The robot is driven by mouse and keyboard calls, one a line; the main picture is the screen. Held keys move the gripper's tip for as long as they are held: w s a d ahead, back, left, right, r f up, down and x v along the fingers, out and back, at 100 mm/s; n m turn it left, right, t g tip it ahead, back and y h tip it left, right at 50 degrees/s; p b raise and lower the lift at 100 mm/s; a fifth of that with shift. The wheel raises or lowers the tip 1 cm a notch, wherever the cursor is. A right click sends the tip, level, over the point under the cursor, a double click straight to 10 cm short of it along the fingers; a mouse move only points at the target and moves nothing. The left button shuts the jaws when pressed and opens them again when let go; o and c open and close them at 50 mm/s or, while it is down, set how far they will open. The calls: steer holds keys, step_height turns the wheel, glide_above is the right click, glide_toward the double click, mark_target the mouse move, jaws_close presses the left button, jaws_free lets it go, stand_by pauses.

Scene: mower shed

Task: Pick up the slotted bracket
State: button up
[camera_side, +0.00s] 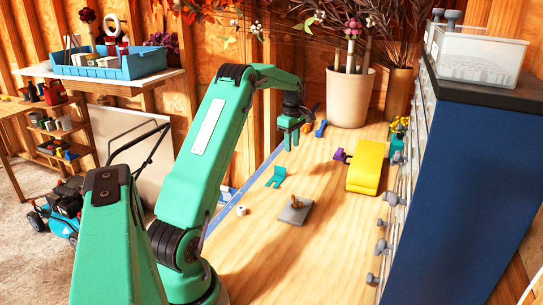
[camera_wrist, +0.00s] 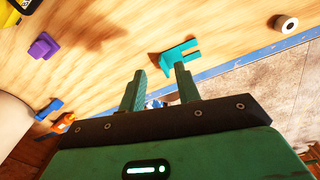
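The slotted bracket appears to be the small teal piece with a notch in one end (camera_side: 276,177). It lies flat on the wooden bench near the blue strip along its left edge. In the wrist view the teal bracket (camera_wrist: 180,57) lies just beyond my right-hand fingertip, with its slot facing right. My gripper (camera_side: 291,146) hangs above the bench, farther back than the bracket. In the wrist view its fingers (camera_wrist: 159,72) are apart with nothing held between them. The bracket is apart from the bench edge and not gripped.
A grey plate with a brass peg (camera_side: 296,213) and a white ring (camera_side: 241,210) lie nearer. A yellow block (camera_side: 366,168) and purple piece (camera_side: 342,156) sit right. A blue piece (camera_side: 321,128) and plant pot (camera_side: 349,97) are behind. A blue cabinet (camera_side: 455,190) bounds the right.

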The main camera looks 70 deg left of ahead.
mark_target(280, 168)
steer(key=a+f+n, duration=0.1)
steer(key=s+a+f+n, duration=0.1)
steer(key=a+f, duration=0.1)
steer(key=s+a+f, duration=0.1)
steer(key=a+f, duration=0.1)
steer(key=shift+a+n, duration=0.15)
steer(key=shift+n, duration=0.25)
steer(key=shift+f, duration=1.35)
steer(key=shift+f, duration=2.6)
jaws_close()
